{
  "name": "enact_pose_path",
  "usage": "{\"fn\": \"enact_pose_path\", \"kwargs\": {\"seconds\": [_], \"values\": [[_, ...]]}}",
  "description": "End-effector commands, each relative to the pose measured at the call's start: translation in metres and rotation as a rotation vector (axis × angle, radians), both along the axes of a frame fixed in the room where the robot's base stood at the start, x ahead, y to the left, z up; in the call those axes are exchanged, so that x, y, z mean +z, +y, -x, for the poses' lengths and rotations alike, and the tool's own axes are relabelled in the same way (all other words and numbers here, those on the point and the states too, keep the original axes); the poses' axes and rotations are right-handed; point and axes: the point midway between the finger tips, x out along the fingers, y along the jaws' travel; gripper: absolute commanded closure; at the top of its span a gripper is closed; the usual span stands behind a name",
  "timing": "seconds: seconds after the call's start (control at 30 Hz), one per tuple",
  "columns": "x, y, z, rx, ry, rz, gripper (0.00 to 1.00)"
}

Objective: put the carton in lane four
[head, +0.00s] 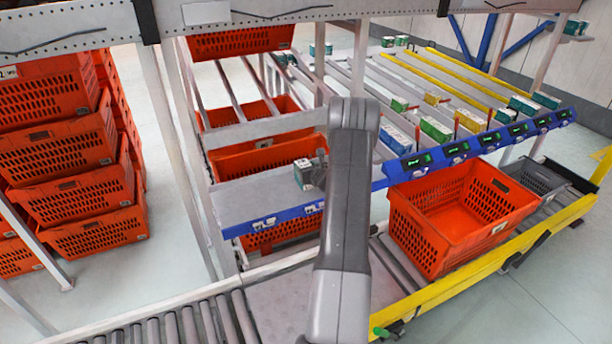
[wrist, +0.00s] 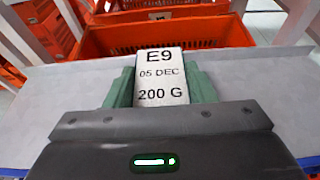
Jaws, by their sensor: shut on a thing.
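My gripper (head: 318,168) is shut on a small carton (head: 303,176) over the left part of the blue-edged grey shelf. In the wrist view the carton (wrist: 162,78) stands between green finger pads, and its white face reads "E9, 05 DEC, 200 G". I cannot tell whether the carton touches the shelf. The sloping lanes (head: 375,80) of the rack lie to the right of my gripper, divided by rails, with several cartons at their front ends. Small lit displays (head: 457,148) line their blue front edge. Lane numbers are not legible.
An orange tote (head: 455,215), empty as far as I see, stands on the roller conveyor below the displays, with a grey tote (head: 535,178) beyond it. Stacked orange totes (head: 60,150) stand at left. The grey shelf (head: 250,198) is bare around the carton.

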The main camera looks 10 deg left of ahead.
Motion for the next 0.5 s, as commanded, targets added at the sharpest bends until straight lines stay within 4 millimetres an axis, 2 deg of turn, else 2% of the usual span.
{"fn": "enact_pose_path", "kwargs": {"seconds": [0.03, 0.3, 0.5], "values": [[0.011, 0.001, -0.001, 0.001, -0.006, -0.002, 0.84], [0.055, 0.001, -0.001, 0.001, -0.005, -0.001, 0.84], [0.072, -0.007, 0.004, -0.008, 0.000, -0.002, 0.84]]}}
